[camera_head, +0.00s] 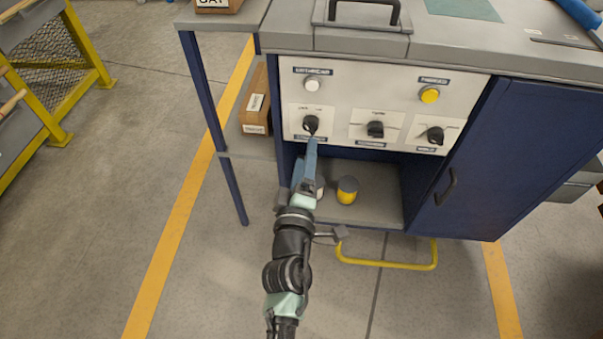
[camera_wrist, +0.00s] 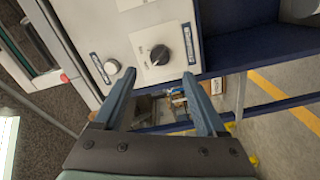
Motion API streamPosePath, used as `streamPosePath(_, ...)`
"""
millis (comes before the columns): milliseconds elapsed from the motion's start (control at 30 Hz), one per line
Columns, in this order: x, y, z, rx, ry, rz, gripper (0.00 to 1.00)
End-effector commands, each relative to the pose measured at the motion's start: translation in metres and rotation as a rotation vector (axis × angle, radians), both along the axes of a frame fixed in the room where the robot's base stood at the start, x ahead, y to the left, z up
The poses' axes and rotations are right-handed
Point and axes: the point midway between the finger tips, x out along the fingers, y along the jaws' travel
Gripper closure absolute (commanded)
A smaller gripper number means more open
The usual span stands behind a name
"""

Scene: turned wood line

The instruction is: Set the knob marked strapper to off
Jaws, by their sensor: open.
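Three black knobs sit on white plates in a row on the panel: the left knob (camera_head: 310,124), the middle knob (camera_head: 375,129) and the right knob (camera_head: 435,135). Their labels are too small to read surely, so I cannot tell which one is marked strapper. My gripper (camera_head: 311,143) is just in front of the left knob, partly covering its plate. In the wrist view, my gripper (camera_wrist: 159,74) is open, its two fingers apart and empty. One black knob (camera_wrist: 160,55) is just beyond the fingertips, roughly centred between them. Contact with it is not visible.
A white button (camera_head: 312,85) and a yellow button (camera_head: 429,95) sit above the knobs. A blue cabinet door (camera_head: 500,160) is at the right. A yellow rail (camera_head: 390,265) runs low in front.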

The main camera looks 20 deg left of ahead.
Motion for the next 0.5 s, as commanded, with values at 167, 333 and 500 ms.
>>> streamPosePath(167,-0.029,-0.009,0.0,0.0,0.002,-0.002,0.26)
streamPosePath(333,-0.044,-0.013,0.0,-0.001,0.0,0.0,0.26)
streamPosePath(500,-0.049,-0.014,0.0,-0.001,-0.002,0.001,0.26)
